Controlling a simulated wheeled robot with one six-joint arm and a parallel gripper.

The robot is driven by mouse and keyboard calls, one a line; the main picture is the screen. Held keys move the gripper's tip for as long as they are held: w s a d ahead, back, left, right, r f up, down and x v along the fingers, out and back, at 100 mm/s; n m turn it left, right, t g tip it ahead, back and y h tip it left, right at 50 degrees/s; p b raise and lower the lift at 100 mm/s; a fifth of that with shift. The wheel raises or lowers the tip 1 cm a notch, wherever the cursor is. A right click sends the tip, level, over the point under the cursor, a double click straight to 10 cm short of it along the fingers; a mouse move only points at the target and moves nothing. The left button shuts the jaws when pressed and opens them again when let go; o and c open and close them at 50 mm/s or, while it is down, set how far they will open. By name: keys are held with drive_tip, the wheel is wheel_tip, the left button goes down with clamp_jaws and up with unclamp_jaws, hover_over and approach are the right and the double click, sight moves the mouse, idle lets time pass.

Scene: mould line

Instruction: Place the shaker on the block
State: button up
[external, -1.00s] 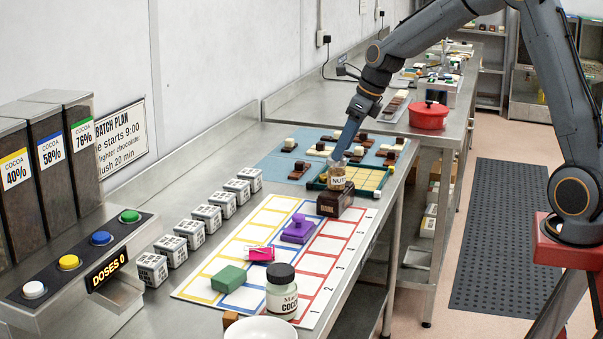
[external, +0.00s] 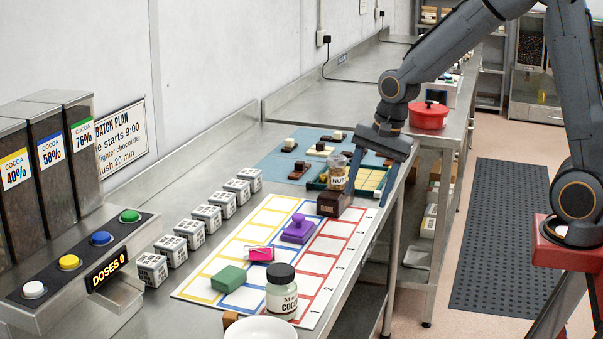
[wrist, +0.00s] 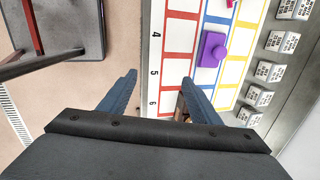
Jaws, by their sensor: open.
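The shaker (external: 337,177) is a small jar with a grey lid and a NUTS label. In the external view it appears to rest on top of the dark brown block (external: 334,204) marked DARK, roughly upright. My gripper (external: 370,196) is open and empty, just right of the shaker, with its left finger close to the jar; I cannot tell whether they touch. In the wrist view my gripper (wrist: 158,78) shows its two blue fingers spread apart. There the shaker and block are mostly hidden behind the right finger, with only a brownish bit showing beside it.
A purple knobbed piece (external: 298,230), a pink piece (external: 260,254), a green block (external: 229,279) and a cocoa jar (external: 281,294) stand on the coloured grid sheet (external: 244,238). A tray (external: 371,177) lies behind the block.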

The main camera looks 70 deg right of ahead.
drive_tip(key=s+a+f+n, duration=0.3)
drive_tip(key=s+a+n, duration=0.2)
drive_tip(key=s+n, duration=0.2)
drive_tip(key=s+a+f+n+g, duration=0.1)
drive_tip(key=s+a+f+n, duration=0.2)
drive_tip(key=n, duration=0.8)
drive_tip(key=s+a, duration=0.2)
drive_tip(key=s, duration=0.2)
drive_tip(key=shift+f+n+g, duration=0.3)
drive_tip(key=shift+f+n, duration=0.05)
drive_tip(key=shift+n, duration=0.05)
